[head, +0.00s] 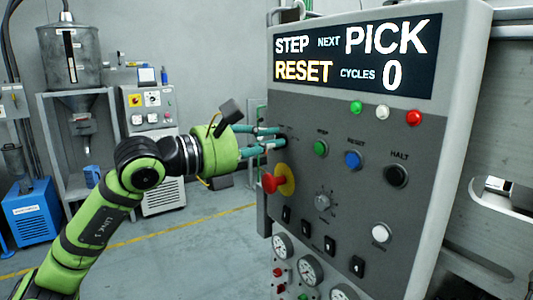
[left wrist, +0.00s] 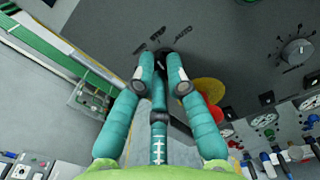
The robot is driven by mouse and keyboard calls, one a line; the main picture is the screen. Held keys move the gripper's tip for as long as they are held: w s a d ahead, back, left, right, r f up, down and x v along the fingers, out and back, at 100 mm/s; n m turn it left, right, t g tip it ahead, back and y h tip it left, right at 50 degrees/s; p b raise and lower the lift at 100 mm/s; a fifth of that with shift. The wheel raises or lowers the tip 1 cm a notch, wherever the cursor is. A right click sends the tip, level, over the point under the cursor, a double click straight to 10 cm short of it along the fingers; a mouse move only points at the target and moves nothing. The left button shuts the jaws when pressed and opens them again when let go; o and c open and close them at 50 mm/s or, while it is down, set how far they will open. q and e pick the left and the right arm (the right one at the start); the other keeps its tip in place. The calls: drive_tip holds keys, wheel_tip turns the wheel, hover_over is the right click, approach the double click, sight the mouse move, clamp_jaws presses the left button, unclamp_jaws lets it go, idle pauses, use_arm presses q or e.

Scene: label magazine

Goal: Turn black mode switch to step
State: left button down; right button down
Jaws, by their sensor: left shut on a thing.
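The black mode switch (left wrist: 163,57) shows in the left wrist view as a dark knob on the grey panel, between my left fingertips. Its pointer is mostly hidden by the fingers, so I cannot tell where it points. In the head view my left gripper (head: 279,138) reaches the panel's left edge and covers the switch. My right gripper is in neither view.
The control panel (head: 330,260) carries a red emergency button (head: 272,183) just below my left fingers, a green button (head: 320,148), a blue button (head: 352,159), a grey dial (head: 323,201) and a lit display (head: 350,60). Open floor lies left of the panel.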

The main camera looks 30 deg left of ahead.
use_arm(q)
drive_tip(key=shift+m+b, duration=0.4)
drive_tip(key=shift+m, duration=0.5)
drive_tip(key=c, duration=1.2)
unclamp_jaws()
drive_tip(key=shift+c, duration=0.2)
drive_tip(key=shift+s, duration=0.15)
